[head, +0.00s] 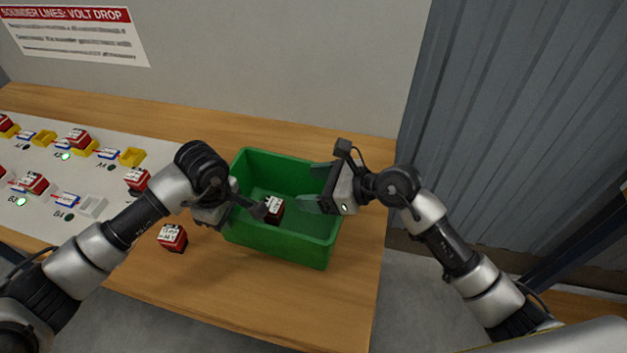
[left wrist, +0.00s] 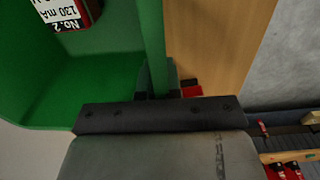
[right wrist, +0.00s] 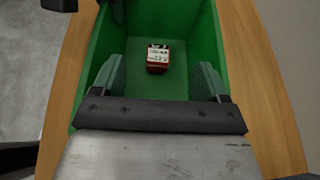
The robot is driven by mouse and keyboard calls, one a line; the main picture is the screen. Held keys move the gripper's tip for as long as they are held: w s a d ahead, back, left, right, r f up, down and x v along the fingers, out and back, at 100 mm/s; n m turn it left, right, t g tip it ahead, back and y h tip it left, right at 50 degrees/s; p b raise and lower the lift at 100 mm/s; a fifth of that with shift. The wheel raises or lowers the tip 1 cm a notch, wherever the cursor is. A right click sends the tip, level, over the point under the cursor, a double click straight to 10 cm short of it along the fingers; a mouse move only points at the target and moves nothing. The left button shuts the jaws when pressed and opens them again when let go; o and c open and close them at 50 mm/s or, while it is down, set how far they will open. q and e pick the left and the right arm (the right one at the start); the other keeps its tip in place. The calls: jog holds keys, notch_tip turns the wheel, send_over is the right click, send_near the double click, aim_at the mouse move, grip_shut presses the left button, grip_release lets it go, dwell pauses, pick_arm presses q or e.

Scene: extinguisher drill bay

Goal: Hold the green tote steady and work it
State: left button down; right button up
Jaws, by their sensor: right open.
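The green tote (head: 280,247) stands on the wooden table. Inside on its floor is a red block with a white label (head: 274,207), partly seen in the left wrist view (left wrist: 70,14) with "No.2" and "130 mA" on it. My left gripper (head: 238,208) is at the tote's left wall, shut on it, with one finger inside and one outside; the wall (left wrist: 152,35) runs between the fingers. My right gripper (head: 308,187) is open and empty at the tote's right side, its fingers spread and pointing inward. In the right wrist view the red block (right wrist: 157,58) lies beyond and between the fingers, apart from them.
Another red block (head: 172,238) sits on the table just left of the tote. A white board (head: 105,188) at left carries several red blocks, yellow and blue holders and lit green lamps. A sign (head: 75,33) hangs on the wall. The table (head: 370,240) is bare right of the tote.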

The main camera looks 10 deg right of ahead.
pick_arm(q)
jog(key=c, duration=1.2)
grip_release()
jog(key=shift+c, duration=0.2)
